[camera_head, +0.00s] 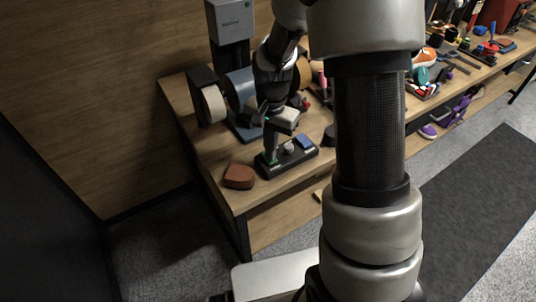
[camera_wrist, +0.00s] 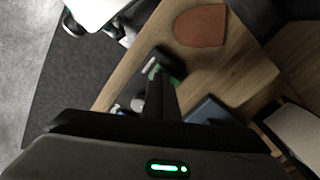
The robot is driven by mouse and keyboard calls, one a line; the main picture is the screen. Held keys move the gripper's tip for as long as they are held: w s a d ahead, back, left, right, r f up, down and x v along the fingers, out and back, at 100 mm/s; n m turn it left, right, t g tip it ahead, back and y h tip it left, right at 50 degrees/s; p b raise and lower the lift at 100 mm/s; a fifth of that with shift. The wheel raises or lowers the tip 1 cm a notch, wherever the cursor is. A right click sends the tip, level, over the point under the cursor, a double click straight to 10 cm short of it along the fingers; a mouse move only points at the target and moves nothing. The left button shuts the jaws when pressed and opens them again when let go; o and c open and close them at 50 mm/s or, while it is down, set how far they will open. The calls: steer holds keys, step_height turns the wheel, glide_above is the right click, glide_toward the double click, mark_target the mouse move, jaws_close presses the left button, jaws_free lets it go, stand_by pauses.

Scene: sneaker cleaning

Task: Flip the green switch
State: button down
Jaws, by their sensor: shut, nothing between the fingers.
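A black control box (camera_head: 300,163) sits near the front left corner of the wooden bench. It carries a green switch (camera_head: 272,162) at its left end, a grey knob (camera_head: 289,147) in the middle and a blue switch (camera_head: 304,142) at the right. My gripper (camera_head: 271,153) is shut and empty, pointing down right over the green switch. In the wrist view its fingertips (camera_wrist: 161,76) overlap the green switch (camera_wrist: 178,70), partly hiding it. I cannot tell whether they touch it or which way it is tilted.
A reddish-brown block (camera_head: 239,176) lies on the bench left of the box; it also shows in the wrist view (camera_wrist: 201,26). A grinding machine with a pale wheel (camera_head: 213,104) stands behind. Tools and shoes (camera_head: 425,58) crowd the bench's far right.

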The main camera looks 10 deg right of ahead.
step_height(320, 180, up, 7)
steer(key=p, duration=0.4)
steer(key=shift+f, duration=0.15)
stand_by(0.5)
steer(key=s+r+n+t+p, duration=0.2)
steer(key=s+r+n, duration=0.2)
steer(key=s+r, duration=0.5)
steer(key=s+r+n+t+p, duration=0.3)
steer(key=s+r, duration=0.6)
steer(key=r, duration=0.8)
steer(key=shift+s+r+n+t, duration=0.2)
steer(key=shift+r+n+t, duration=0.1)
steer(key=shift+n, duration=0.4)
